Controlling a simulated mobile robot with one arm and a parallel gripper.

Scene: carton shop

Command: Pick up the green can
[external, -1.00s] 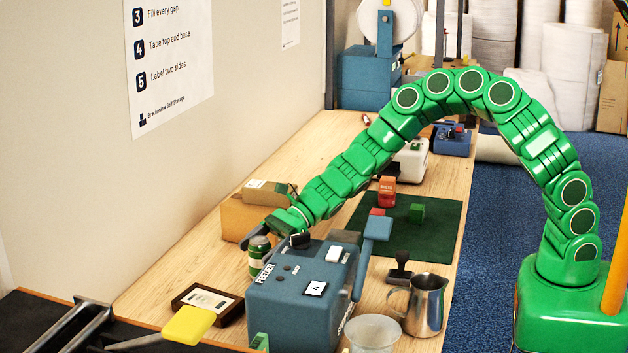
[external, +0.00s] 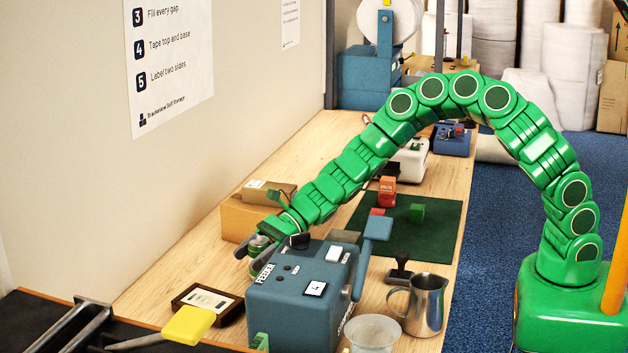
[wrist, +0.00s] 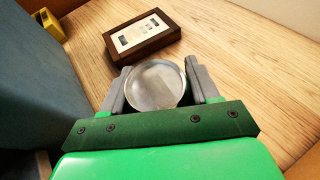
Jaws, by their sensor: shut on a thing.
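The green can (external: 255,266) stands upright on the bench, just left of the blue feeder machine. My gripper (external: 254,250) reaches down over its top and is shut on it, with a finger on either side. The wrist view shows the can's round metal lid (wrist: 155,86) between the two grey fingers. The feeder machine hides part of the can's lower body in the external view, and its base is out of sight in the wrist view.
The blue feeder machine (external: 297,305) stands close on the right. A dark framed card (external: 207,302) lies in front, also in the wrist view (wrist: 143,37). A cardboard box (external: 240,217) sits behind the can. A steel jug (external: 426,306) and clear bowl (external: 373,334) stand farther right.

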